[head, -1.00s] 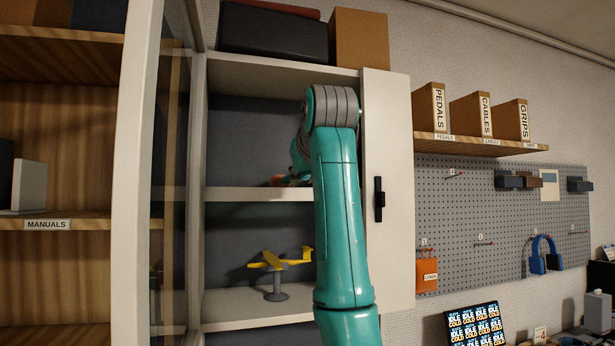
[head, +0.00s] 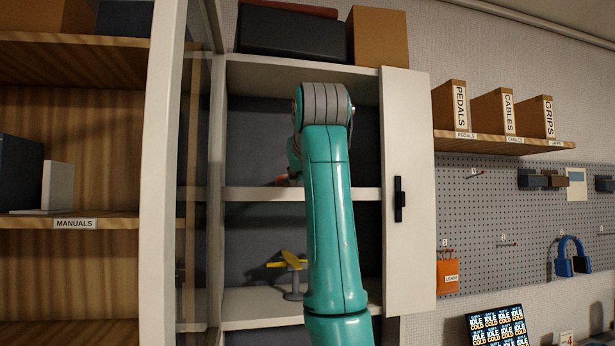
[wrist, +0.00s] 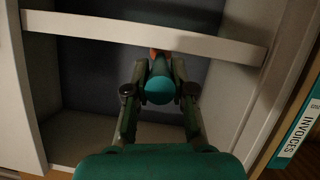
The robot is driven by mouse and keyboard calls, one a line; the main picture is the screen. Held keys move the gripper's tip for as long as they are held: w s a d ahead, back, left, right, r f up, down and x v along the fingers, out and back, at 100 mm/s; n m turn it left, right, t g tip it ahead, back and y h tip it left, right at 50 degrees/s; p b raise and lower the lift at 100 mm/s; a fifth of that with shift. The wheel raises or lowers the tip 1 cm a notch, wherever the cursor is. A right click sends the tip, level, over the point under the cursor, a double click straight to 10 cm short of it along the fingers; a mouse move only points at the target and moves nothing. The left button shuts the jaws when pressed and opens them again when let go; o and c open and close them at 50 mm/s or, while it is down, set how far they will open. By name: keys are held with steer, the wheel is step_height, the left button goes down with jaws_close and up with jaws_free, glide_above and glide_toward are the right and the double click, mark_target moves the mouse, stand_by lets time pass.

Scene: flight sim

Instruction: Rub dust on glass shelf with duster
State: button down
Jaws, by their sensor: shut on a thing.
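My gripper (wrist: 160,66) is shut on the duster, whose round teal end (wrist: 160,91) shows between the fingers in the wrist view. A small orange part (wrist: 154,52) shows just beyond it, by the shelf edge. In the head view, a bit of orange (head: 283,180) shows left of my arm, just above the middle shelf (head: 255,194) of the white cabinet. My arm hides most of the gripper and duster there. The shelf's front edge (wrist: 90,28) crosses the wrist view. I cannot make out dust, or whether the duster touches the shelf.
A glass-paned door or panel (head: 196,220) stands at the cabinet's left, and a white door with a black handle (head: 399,200) at its right. A yellow model plane (head: 288,262) stands on the shelf below, partly behind my arm. Wooden shelving (head: 75,215) is farther left.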

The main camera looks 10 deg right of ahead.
steer(key=shift+d, duration=3.5)
steer(key=shift+a, duration=3.5)
